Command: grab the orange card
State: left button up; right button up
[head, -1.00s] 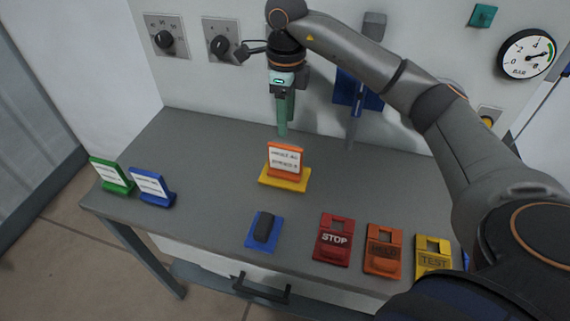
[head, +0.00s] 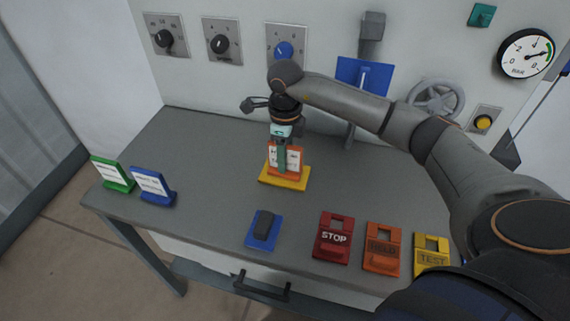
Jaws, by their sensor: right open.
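The orange card (head: 298,160) has a white label with dark print and stands upright on a yellow base (head: 285,184) in the middle of the grey table. My right gripper (head: 282,168) points down, with its green fingers in front of the card and covering part of the label. The gripper is open. I cannot tell whether the fingers touch the card. My left gripper is not in view.
Green (head: 113,174) and blue (head: 152,184) label stands are on the table's left. A blue block (head: 263,229), a red STOP tag (head: 334,237), an orange tag (head: 383,248) and a yellow TEST tag (head: 431,254) line the front edge. Knobs and a handwheel (head: 436,98) are on the wall.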

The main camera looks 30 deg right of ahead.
grip_shut()
dwell(0.3)
dwell(0.3)
